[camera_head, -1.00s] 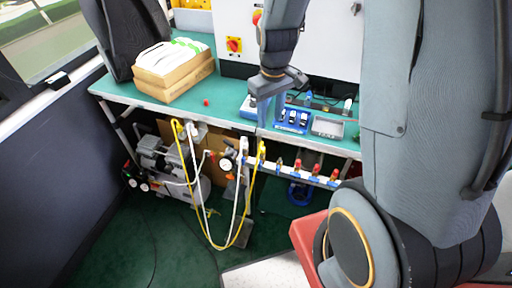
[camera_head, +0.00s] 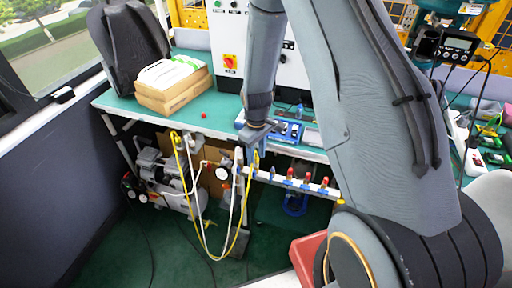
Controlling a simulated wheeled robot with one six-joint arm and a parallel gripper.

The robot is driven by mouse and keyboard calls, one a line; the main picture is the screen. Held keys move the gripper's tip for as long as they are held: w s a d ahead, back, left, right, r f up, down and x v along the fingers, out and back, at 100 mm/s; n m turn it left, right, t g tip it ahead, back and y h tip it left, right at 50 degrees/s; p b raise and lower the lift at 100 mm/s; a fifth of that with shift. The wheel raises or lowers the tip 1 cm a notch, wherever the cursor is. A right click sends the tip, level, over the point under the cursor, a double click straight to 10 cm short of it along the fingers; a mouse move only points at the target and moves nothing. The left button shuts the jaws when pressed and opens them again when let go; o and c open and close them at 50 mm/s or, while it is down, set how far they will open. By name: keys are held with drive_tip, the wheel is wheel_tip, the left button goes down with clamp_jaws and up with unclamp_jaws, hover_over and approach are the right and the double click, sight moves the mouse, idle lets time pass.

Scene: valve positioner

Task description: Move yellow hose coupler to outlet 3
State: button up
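The yellow hose (camera_head: 241,240) hangs in a loop from the compressor side at left and rises to the left end of the white outlet rail (camera_head: 275,180). Its yellow coupler (camera_head: 256,160) shows at the rail's left end, partly covered by my gripper (camera_head: 252,155). The rail carries several outlets with red-topped fittings (camera_head: 290,172) to the right of the coupler. No outlet numbers are readable.
A white hose (camera_head: 199,205) hangs beside the yellow one. A compressor (camera_head: 165,175) stands under the green bench (camera_head: 120,103). The bench carries boxes (camera_head: 172,90), a small red ball (camera_head: 204,115) and a blue tray of parts (camera_head: 288,132). The dark green floor in front is mostly clear.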

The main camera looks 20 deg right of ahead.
drive_tip(key=shift+f, duration=0.85)
clamp_jaws()
drive_tip(key=c, duration=0.6)
unclamp_jaws()
drive_tip(key=shift+d, duration=0.1)
clamp_jaws()
